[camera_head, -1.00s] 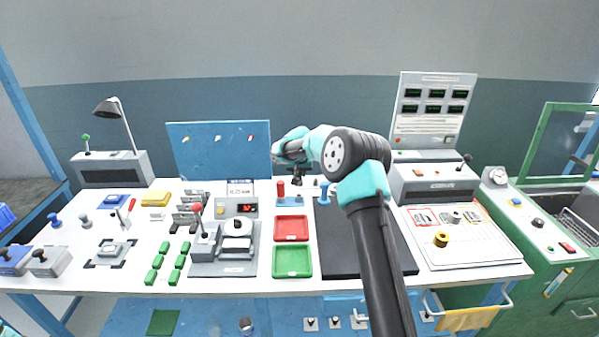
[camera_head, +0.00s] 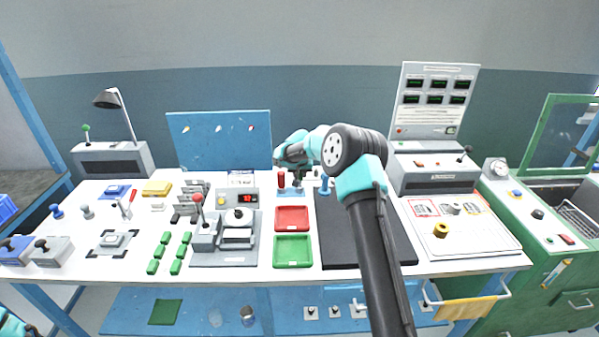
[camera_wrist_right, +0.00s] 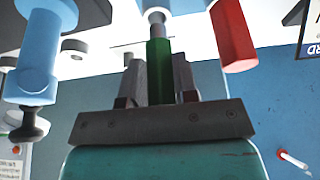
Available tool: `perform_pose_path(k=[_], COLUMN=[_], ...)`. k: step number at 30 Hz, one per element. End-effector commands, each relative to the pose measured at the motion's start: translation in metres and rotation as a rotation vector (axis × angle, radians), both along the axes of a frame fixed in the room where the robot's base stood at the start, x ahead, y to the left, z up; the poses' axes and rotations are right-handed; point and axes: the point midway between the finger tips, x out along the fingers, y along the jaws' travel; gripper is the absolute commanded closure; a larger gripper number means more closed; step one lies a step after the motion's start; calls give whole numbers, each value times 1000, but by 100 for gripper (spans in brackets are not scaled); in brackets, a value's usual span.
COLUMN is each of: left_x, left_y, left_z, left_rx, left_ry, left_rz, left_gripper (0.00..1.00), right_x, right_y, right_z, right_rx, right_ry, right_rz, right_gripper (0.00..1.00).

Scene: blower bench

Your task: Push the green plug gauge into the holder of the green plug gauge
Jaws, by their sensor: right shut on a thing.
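My right gripper (camera_wrist_right: 158,90) is shut on the green plug gauge (camera_wrist_right: 159,70), gripping its green handle. The gauge's grey metal tip points up in the right wrist view, towards a blue holder block (camera_wrist_right: 190,5) at the top edge. The tip overlaps the block; I cannot tell whether it is inside the bore or in front of it. In the head view the gripper (camera_head: 301,180) is small, beside the blue holder (camera_head: 289,193) at the back of the bench, and the green gauge is not clear there. My left gripper is not in view.
A red plug gauge (camera_wrist_right: 232,35) stands close on one side, also in the head view (camera_head: 281,180). A red tray (camera_head: 292,230), a green tray (camera_head: 293,264) and a black mat (camera_head: 350,255) lie in front.

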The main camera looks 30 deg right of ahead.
Motion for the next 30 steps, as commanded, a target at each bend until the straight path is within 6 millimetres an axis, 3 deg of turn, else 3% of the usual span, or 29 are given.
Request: perform_pose_path(k=[30], left_x=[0], left_y=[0], left_z=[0], left_rx=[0], left_ry=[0], left_rz=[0], left_gripper=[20], right_x=[0], right_y=[0], right_z=[-11], right_rx=[0], right_ry=[0], right_rz=[0], right_gripper=[97])
